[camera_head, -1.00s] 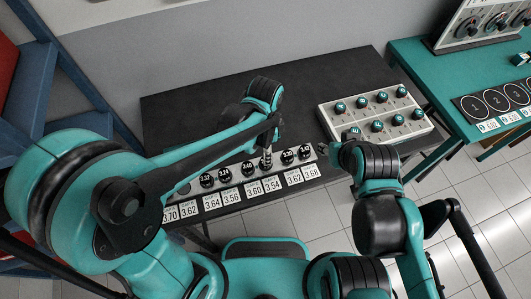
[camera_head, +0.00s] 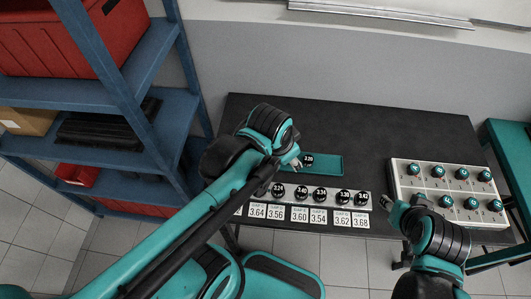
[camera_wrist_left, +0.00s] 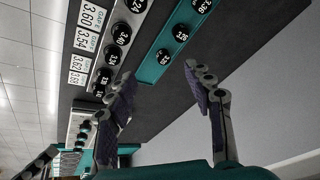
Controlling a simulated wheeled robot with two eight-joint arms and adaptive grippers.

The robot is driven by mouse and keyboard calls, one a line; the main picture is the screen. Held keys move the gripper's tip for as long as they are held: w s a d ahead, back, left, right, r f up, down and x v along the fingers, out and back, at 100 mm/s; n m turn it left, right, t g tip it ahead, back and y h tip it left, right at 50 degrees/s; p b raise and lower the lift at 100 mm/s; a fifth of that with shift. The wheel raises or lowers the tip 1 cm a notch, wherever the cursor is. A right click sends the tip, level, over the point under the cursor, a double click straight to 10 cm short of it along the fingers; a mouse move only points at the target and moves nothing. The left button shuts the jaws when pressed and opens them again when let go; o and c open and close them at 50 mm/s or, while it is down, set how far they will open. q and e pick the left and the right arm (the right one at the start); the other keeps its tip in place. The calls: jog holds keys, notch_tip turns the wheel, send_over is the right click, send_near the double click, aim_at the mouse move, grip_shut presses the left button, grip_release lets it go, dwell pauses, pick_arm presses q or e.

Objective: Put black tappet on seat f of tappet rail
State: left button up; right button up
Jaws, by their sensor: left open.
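The white tappet rail (camera_head: 332,205) runs along the front of the black table, with several round black tappets (camera_head: 321,194) on it. Its left end is hidden by my left arm, and seat letters are too small to read. A teal tray (camera_head: 330,165) behind it holds a black tappet (camera_head: 308,160). More black tappets (camera_wrist_left: 181,33) show in the tray in the left wrist view. My left gripper (camera_head: 297,163) is open above the tray's left part, with nothing between its fingers. My right gripper (camera_head: 389,202) is beside the rail's right end; its fingers are too small to judge.
Gap cards (camera_head: 300,214) line the rail's front. A white box (camera_head: 424,187) with several black-and-teal knobs stands at the table's right. A blue shelf (camera_head: 150,120) with red bins (camera_head: 60,40) stands at left. The table's back (camera_head: 350,120) is clear.

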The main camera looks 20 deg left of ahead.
pick_arm(q)
jog(key=s+a+n+t, duration=0.2)
jog(key=a+n, duration=0.3)
jog(key=n, duration=0.1)
jog(key=shift+s+a+r+t+y, duration=0.25)
jog(key=shift+r+t+y, duration=0.05)
jog(key=shift+y, duration=0.1)
